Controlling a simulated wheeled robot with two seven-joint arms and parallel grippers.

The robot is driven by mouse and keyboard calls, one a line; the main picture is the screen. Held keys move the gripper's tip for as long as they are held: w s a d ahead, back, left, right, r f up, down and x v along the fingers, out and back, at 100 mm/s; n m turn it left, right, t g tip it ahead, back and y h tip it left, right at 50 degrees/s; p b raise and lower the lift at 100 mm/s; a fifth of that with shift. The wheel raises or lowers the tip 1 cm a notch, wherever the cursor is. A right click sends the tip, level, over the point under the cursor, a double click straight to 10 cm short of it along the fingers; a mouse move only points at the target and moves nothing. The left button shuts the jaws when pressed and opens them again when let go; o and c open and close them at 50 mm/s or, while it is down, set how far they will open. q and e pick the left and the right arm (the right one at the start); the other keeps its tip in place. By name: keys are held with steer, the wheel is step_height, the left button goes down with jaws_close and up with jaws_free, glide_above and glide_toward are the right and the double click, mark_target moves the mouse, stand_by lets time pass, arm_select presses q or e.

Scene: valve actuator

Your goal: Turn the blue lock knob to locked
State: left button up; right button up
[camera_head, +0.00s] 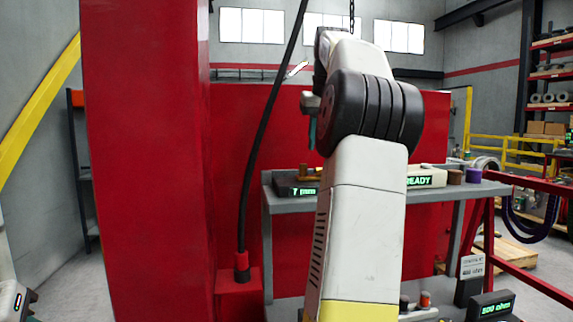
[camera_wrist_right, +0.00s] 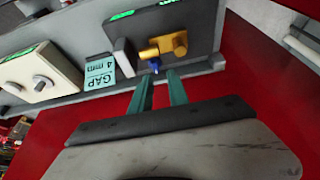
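The blue lock knob (camera_wrist_right: 155,67) shows in the right wrist view, small, just below a brass fitting (camera_wrist_right: 165,49) on a dark device box (camera_wrist_right: 122,56). My right gripper (camera_wrist_right: 157,76) has two teal fingers apart with a gap between them. The knob lies just beyond the fingertips, roughly in line with the gap; contact cannot be told. In the head view my right arm fills the middle, and a teal finger of the right gripper (camera_head: 312,130) shows at its left side. The knob is not discernible in the head view. My left gripper is not in view.
In the wrist view a teal GAP card (camera_wrist_right: 99,71) and a cream box with knobs (camera_wrist_right: 42,78) stand left of the knob. A red column (camera_head: 145,160) and black cable (camera_head: 262,130) stand at left.

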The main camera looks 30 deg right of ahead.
steer(key=shift+d, duration=0.45)
steer(key=shift+w+d+f, duration=0.1)
steer(key=shift+d+f, duration=0.05)
steer(key=shift+f, duration=0.15)
steer(key=x, duration=0.7)
steer(key=shift+c, duration=0.4)
jaws_close()
